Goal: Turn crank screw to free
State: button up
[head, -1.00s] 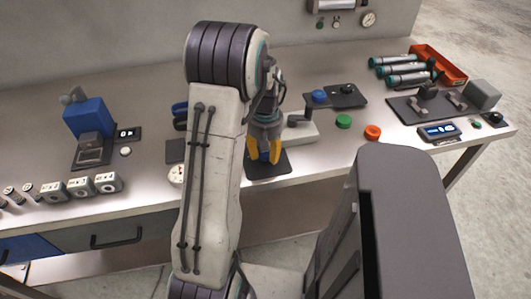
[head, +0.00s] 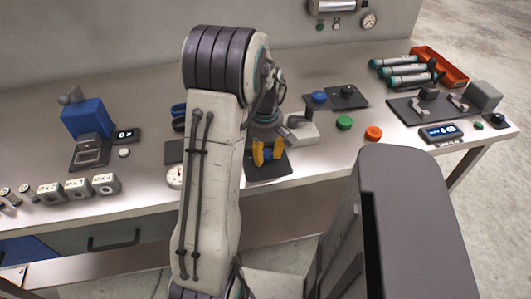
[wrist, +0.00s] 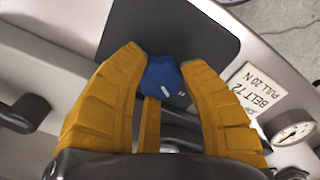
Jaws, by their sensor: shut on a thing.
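My gripper (head: 270,153) has yellow fingers and is low over a dark plate (head: 277,167) near the bench's front edge. In the wrist view my gripper (wrist: 162,82) is shut on a small blue piece (wrist: 161,78) with a white mark, above the dark plate (wrist: 170,28). A grey block (head: 303,133) with a dark-knobbed crank handle (head: 301,117) stands just behind and right of my gripper. In the wrist view a dark knob (wrist: 32,108) shows at the left. I cannot tell how the blue piece joins the block.
A "BELT 72 PULL 20 N" label (wrist: 262,92) and a round dial (wrist: 294,132) are beside the plate. Green (head: 343,123) and orange (head: 373,133) discs lie to the right. A blue device (head: 87,120) and several weights (head: 78,188) stand at the left.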

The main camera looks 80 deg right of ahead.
aim_at(266, 153)
jog(key=shift+a+f+n, duration=0.15)
jog(key=shift+n, duration=0.15)
dwell(0.4)
jog(key=o, duration=1.2)
notch_tip(266, 153, up, 12)
jog(key=shift+r, duration=0.1)
dwell(0.6)
